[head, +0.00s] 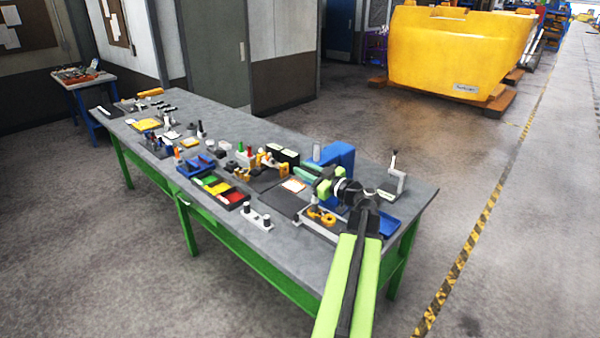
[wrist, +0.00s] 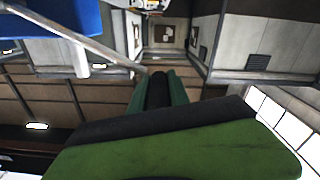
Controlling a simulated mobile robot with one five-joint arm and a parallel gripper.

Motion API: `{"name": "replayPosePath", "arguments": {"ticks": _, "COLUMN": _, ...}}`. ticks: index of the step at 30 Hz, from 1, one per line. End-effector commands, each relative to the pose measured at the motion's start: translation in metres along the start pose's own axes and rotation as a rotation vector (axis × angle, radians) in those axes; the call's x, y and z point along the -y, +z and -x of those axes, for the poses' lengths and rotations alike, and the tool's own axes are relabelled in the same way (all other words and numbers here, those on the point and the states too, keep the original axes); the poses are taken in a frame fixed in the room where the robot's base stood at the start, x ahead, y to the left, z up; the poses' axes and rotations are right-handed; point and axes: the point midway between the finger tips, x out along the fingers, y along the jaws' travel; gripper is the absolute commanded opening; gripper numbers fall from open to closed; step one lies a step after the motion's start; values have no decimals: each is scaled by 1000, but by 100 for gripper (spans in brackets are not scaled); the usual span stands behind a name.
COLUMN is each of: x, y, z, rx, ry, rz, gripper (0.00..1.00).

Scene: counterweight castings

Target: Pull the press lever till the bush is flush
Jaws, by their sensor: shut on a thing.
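The blue press (head: 342,153) stands on the bench just behind my gripper (head: 303,171). Its blue body also shows at the top left of the wrist view (wrist: 55,38). The press lever (wrist: 95,46) is a thin grey rod that slants from the blue body to the tips of my gripper (wrist: 158,76). My gripper is shut on the lever's end, which the dark fingers largely hide. In the head view my arm and gripper cover the lever and the front of the press. The bush cannot be made out, so I cannot tell how it sits.
The grey bench (head: 290,250) carries many small parts to the left of my gripper, with red, yellow and green trays (head: 232,196) near its front edge. A grey upright stand (head: 396,178) is right of my arm. A yellow casting (head: 455,50) rests on the floor behind.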

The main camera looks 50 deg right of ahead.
Motion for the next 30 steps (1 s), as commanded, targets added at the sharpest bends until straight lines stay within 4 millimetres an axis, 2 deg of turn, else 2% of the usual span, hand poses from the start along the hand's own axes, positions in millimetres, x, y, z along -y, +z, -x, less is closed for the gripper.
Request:
{"name": "replayPosePath", "arguments": {"ticks": 2, "x": 5, "y": 8, "z": 4, "rx": 22, "ry": -9, "rz": 8, "gripper": 0}}
{"name": "replayPosePath", "arguments": {"ticks": 3, "x": 5, "y": 8, "z": 4, "rx": 22, "ry": -9, "rz": 8, "gripper": 27}}
{"name": "replayPosePath", "arguments": {"ticks": 7, "x": 4, "y": 8, "z": 4, "rx": 23, "ry": -6, "rz": 8, "gripper": 43}}
{"name": "replayPosePath", "arguments": {"ticks": 16, "x": 1, "y": 8, "z": 3, "rx": 24, "ry": -1, "rz": 7, "gripper": 43}}
{"name": "replayPosePath", "arguments": {"ticks": 20, "x": 1, "y": 8, "z": 13, "rx": 24, "ry": 2, "rz": 7, "gripper": 43}}
{"name": "replayPosePath", "arguments": {"ticks": 23, "x": 2, "y": 7, "z": 34, "rx": 25, "ry": 5, "rz": 7, "gripper": 43}}
{"name": "replayPosePath", "arguments": {"ticks": 30, "x": 5, "y": 2, "z": 102, "rx": 16, "ry": 2, "rz": 7, "gripper": 43}}
